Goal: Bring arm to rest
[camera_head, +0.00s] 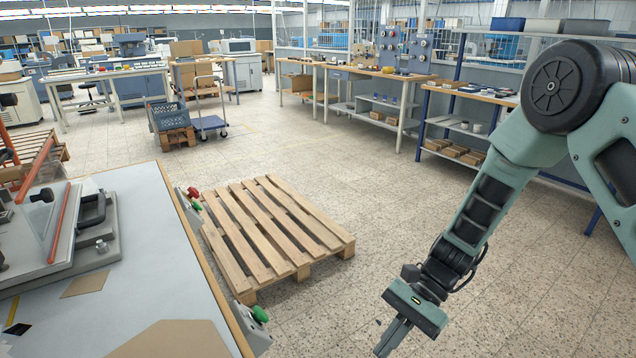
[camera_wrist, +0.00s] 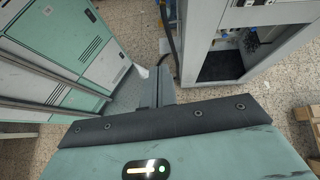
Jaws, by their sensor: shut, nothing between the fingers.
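My arm comes in from the right side of the head view, bent at a black joint and reaching down to the lower middle. My gripper (camera_head: 394,340) points down over the tiled floor, to the right of the worktable. Its fingers are together and hold nothing. In the wrist view the gripper fingers (camera_wrist: 163,86) show beyond the dark edge of the gripper body, close together and empty. The fingertips touch nothing that I can see.
A worktable (camera_head: 150,265) with a stamping press stands at the left, with red and green buttons on its edge. A wooden pallet (camera_head: 270,232) lies beside it. Shelved benches (camera_head: 455,95) line the back right. Green cabinets (camera_wrist: 75,45) show in the wrist view.

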